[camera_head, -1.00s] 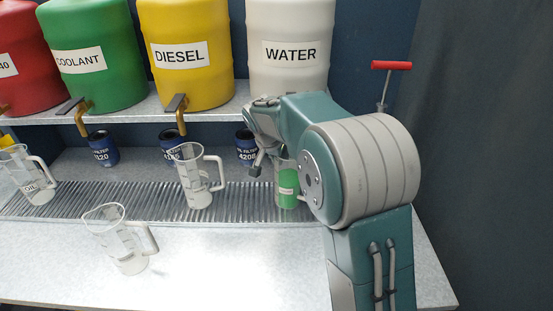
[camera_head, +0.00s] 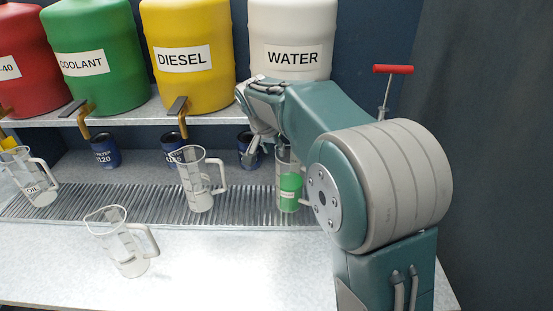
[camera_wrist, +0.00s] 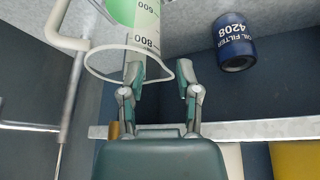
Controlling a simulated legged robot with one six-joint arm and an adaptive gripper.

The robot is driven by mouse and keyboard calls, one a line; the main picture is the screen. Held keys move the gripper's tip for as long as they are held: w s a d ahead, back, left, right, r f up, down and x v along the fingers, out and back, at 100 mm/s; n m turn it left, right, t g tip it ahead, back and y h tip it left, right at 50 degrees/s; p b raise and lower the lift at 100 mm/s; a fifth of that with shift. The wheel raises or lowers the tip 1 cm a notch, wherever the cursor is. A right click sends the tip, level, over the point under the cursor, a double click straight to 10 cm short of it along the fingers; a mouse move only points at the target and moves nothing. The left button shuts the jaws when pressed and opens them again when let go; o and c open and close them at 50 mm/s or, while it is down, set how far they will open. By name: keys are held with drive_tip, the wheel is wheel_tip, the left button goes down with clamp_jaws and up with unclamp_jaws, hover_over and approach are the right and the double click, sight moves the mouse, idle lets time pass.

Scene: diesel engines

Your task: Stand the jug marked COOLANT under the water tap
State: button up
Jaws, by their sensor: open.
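A clear jug (camera_head: 288,198) holding green liquid stands upright on the ribbed drain strip below the white WATER drum (camera_head: 292,35). Its label is too small to read, and my arm hides part of its right side. In the wrist view the jug (camera_wrist: 146,42) appears upside down, with its 600 and 800 marks, wide rim and handle showing. My gripper (camera_head: 255,152) is open and empty, at the jug's upper left. In the wrist view my fingertips (camera_wrist: 162,78) are apart beside the rim; I cannot tell whether one touches it.
Empty jugs stand on the strip (camera_head: 199,180), at the bench front (camera_head: 123,240) and at far left, marked OIL (camera_head: 38,180). Blue oil filters (camera_head: 247,150) stand behind the strip. A red-handled thing (camera_head: 392,70) is at right. The front middle bench is clear.

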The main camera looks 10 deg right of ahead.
drive_tip(key=s+d+r+n+y, duration=0.15)
drive_tip(key=s+r, duration=0.25)
drive_tip(key=s, duration=0.5)
drive_tip(key=s+d+r+n, duration=0.15)
drive_tip(key=s+r, duration=0.25)
drive_tip(key=s, duration=0.4)
drive_tip(key=s+f+n+t, duration=0.1)
drive_tip(key=s+f+n, duration=0.1)
drive_tip(key=s, duration=0.6)
drive_tip(key=s+f+n+t+y, duration=0.1)
drive_tip(key=s+f, duration=0.3)
drive_tip(key=s, duration=0.4)
drive_tip(key=shift+d+n, duration=0.25)
drive_tip(key=shift+n, duration=0.15)
